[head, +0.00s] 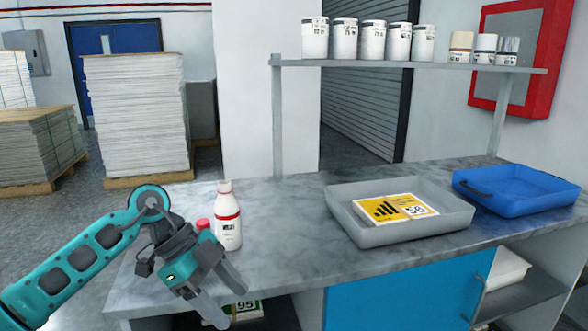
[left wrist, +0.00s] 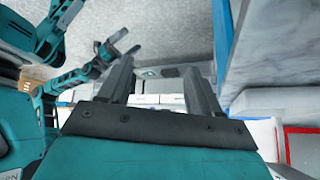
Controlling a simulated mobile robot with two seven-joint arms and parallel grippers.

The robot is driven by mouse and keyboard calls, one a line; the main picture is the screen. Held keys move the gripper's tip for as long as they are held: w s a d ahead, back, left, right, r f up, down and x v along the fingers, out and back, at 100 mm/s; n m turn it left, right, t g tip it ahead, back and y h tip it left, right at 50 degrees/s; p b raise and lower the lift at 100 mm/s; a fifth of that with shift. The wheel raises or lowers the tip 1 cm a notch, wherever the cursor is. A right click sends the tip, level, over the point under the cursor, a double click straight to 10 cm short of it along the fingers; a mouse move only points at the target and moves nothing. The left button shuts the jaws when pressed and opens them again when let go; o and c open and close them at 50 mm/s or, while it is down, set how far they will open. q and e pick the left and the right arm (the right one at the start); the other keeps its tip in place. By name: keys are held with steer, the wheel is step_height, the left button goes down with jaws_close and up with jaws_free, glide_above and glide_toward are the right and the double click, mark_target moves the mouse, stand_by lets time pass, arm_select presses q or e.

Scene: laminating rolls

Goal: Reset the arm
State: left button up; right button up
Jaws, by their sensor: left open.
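My left gripper (head: 226,297) is open and empty. It hangs in front of the table's front left edge, pointing down. In the left wrist view its two fingers (left wrist: 160,78) stand wide apart with nothing between them. My right gripper (left wrist: 130,41) shows small at the upper left of that view, its fingers apart and nothing seen in them. It is out of the head view.
A white bottle (head: 228,225) with a red band stands on the marble table (head: 290,215), close behind my left gripper; a red cap (head: 202,224) shows beside it. A grey tray (head: 400,233) holds a yellow box (head: 385,208). A blue tray (head: 517,195) lies right.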

arm_select(q)
steer(key=s+d+r+t+h, duration=0.2)
steer(key=s+d+t+h, duration=0.3)
steer(key=d+h, duration=0.7)
steer(key=a+f+n+t+y, duration=1.2)
steer(key=a+f+n+t, duration=0.1)
steer(key=n, duration=0.4)
steer(key=s+a+f+g+y, duration=0.2)
steer(key=s+f, duration=0.4)
steer(key=f, duration=0.1)
steer(key=s+a+f+n+g+y, duration=0.1)
steer(key=s+a+f+g+y, duration=0.1)
steer(key=s+f, duration=0.4)
steer(key=shift+s+a+f+n+g+y, duration=0.3)
steer(key=shift+a+f+g+y, duration=0.1)
steer(key=shift+a+g, duration=0.35)
